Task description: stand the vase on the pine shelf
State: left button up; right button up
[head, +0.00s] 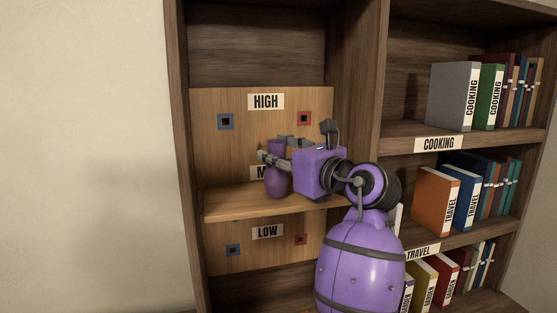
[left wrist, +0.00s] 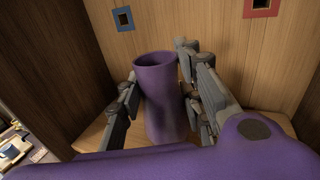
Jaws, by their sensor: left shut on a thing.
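The purple vase (head: 277,183) is upright at the pine shelf (head: 235,206), at the MID level of the bookcase's left bay. Its open mouth and neck show in the left wrist view (left wrist: 160,112), with a finger on each side. My left gripper (head: 274,154) is shut on the vase near its neck. The vase's base shows just above or on the shelf board; I cannot tell whether it touches. The gripper hides part of the vase and the MID label. My right gripper is not in view.
A pine back panel (head: 215,155) with HIGH (head: 266,102) and LOW (head: 267,232) labels and blue and red square sockets stands behind the vase. Books (head: 452,95) fill the right bay. The shelf's left end is bare.

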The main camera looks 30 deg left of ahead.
pick_arm(q)
jog(key=shift+f, duration=0.2)
jog(key=o, duration=1.3)
jog(key=shift+f, duration=0.15)
jog(key=shift+o, duration=0.2)
jog(key=shift+d, duration=0.1)
jog(key=v, duration=1.2)
